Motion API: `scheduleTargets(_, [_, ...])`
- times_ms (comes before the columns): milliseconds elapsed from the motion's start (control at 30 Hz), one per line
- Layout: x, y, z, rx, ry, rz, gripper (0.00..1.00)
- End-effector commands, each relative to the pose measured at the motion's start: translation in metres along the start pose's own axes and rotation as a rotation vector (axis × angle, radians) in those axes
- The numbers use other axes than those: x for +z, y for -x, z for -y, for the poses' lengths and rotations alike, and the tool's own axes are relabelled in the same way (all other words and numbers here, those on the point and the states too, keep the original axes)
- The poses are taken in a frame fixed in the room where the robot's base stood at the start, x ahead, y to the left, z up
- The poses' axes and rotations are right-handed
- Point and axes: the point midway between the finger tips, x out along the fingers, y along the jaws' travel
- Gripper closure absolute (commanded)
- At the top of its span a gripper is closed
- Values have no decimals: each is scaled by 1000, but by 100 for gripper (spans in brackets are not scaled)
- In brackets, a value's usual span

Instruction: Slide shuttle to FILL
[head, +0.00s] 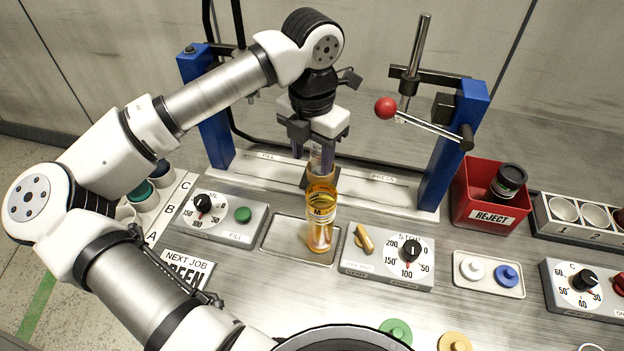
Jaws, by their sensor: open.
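The rail (400,190) runs across the press frame, marked FILL at its left and PRESS at its right. The shuttle (315,178) appears as a small brown and dark part on the rail between the two marks, mostly hidden. My gripper (321,155) is open and points down from above, directly over or at the shuttle; I cannot tell whether it touches.
Blue posts (455,150) flank the rail, and a red-knobbed lever (387,108) hangs right of my gripper. A dial panel with a green button (243,215) sits front left, another dial panel (390,256) front right. A red REJECT bin (484,212) stands at right.

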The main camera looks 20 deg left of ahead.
Motion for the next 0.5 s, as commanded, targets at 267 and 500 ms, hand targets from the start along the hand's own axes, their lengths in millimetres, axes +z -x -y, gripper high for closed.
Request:
scheduleTargets(267, [0,-56,1,-6,-1,0,53])
scheduleTargets(500, [0,-85,1,-3,0,1,53])
